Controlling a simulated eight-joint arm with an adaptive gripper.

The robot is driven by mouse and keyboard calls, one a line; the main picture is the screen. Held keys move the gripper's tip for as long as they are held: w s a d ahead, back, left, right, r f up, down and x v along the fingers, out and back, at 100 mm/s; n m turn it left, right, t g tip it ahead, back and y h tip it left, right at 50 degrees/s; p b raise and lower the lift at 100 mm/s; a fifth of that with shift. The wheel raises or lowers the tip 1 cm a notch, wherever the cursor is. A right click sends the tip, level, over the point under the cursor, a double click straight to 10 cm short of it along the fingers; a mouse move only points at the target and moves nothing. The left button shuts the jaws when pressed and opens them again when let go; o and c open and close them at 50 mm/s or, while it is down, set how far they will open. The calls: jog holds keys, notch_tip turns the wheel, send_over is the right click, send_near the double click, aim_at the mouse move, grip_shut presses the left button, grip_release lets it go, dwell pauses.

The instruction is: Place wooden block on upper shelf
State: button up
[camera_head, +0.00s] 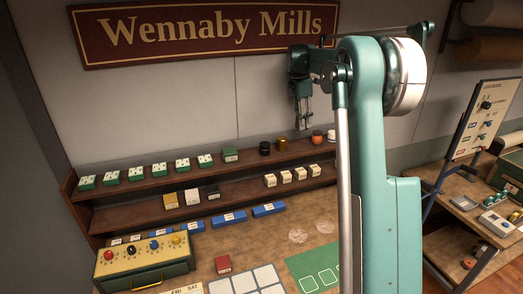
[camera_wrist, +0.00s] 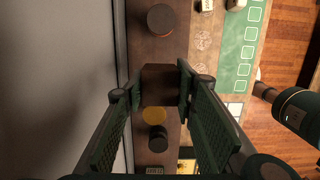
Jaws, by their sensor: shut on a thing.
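My gripper (camera_wrist: 160,88) is shut on a dark brown wooden block (camera_wrist: 162,84) in the wrist view, with one finger on each side of it. In the head view my gripper (camera_head: 304,120) points down, above the right part of the upper shelf (camera_head: 180,178). The block cannot be made out clearly there. In the wrist view the upper shelf (camera_wrist: 166,50) is a brown strip beneath the block.
The upper shelf holds green boxes (camera_head: 182,164) on the left and small round pots (camera_head: 283,144) near my gripper. The lower shelf holds cream blocks (camera_head: 285,177) and several boxes. A grey wall (camera_wrist: 65,70) runs close beside my gripper. A counter (camera_head: 200,245) lies below.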

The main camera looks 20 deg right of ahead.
jog(key=shift+f, duration=2.65)
jog(key=shift+p, duration=0.3)
jog(key=shift+f, duration=2.1)
jog(key=shift+f, duration=0.15)
jog(key=o, duration=0.9)
jog(key=r, duration=0.4)
jog(key=a+r, duration=0.1)
jog(key=r, duration=0.7)
jog(key=shift+a+r+b, duration=0.1)
jog(key=shift+a+b, duration=0.25)
jog(key=shift+a, duration=0.05)
